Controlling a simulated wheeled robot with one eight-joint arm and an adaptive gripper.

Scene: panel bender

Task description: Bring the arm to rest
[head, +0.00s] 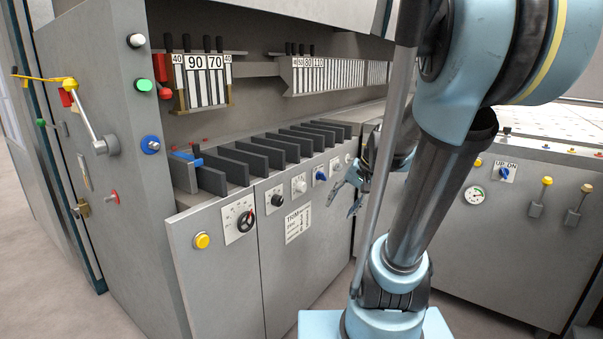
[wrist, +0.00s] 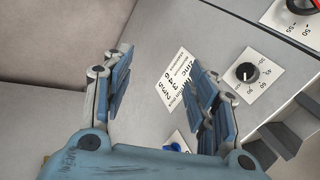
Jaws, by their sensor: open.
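My gripper (head: 356,190) shows in the head view just left of my dark arm link, in front of the right part of the panel bender's front (head: 222,275). In the wrist view my gripper (wrist: 165,95) has its two blue-padded fingers spread apart with nothing between them. A white label (wrist: 178,82) on the machine's grey front lies beyond the fingers. My arm (head: 440,190) is bent and covers the right middle of the head view. Part of my gripper is hidden behind the arm link in the head view.
A row of dark dividers (head: 265,150) stands on the machine's ledge. Knobs such as the black one (wrist: 246,71) stick out of the front. A yellow button (head: 202,240) and a lever (head: 88,120) are at the left. A grey cabinet (head: 500,255) stands right. Floor shows at left.

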